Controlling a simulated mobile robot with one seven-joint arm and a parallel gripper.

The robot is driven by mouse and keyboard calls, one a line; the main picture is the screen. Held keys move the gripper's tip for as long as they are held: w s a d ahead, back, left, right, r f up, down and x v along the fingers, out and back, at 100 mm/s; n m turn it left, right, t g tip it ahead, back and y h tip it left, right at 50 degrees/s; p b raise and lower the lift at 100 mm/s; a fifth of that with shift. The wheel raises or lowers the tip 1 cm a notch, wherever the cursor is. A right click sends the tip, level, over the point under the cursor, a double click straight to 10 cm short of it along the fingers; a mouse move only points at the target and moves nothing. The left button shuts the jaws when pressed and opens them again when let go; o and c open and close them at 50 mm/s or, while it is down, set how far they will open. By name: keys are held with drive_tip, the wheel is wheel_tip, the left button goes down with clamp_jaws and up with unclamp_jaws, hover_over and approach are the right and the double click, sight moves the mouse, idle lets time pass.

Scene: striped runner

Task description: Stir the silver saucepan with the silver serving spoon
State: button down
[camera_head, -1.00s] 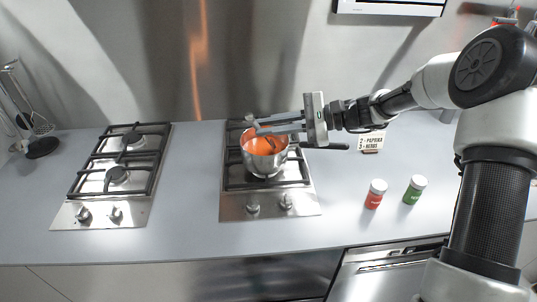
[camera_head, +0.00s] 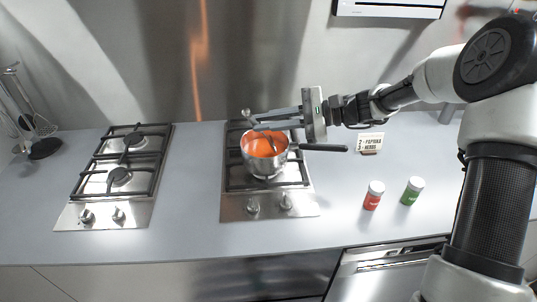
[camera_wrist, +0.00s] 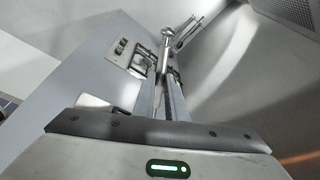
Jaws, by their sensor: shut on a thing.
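The silver saucepan (camera_head: 264,168) stands on the right-hand hob and holds orange-red sauce. Its dark handle (camera_head: 325,148) points right. My gripper (camera_head: 258,122) reaches in from the right above the pan and is shut on the silver serving spoon (camera_head: 246,113). In the wrist view, the spoon's rounded end (camera_wrist: 167,33) shows just beyond the fingertips (camera_wrist: 165,72). The fingers hide part of its handle.
A second hob (camera_head: 122,170) lies to the left. A red-labelled jar (camera_head: 372,197) and a green-labelled jar (camera_head: 412,192) stand front right, with a small sign (camera_head: 369,143) behind. The counter between the hobs is clear.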

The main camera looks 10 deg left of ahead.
drive_tip(key=s+a+r+p, duration=0.1)
drive_tip(key=s+r+p, duration=0.2)
drive_tip(key=s+r, duration=0.2)
wheel_tip(320, 180, up, 2)
drive_tip(key=shift+a+r, duration=0.1)
drive_tip(key=shift+a, duration=0.1)
idle(0.6)
drive_tip(key=shift+r, duration=1.95)
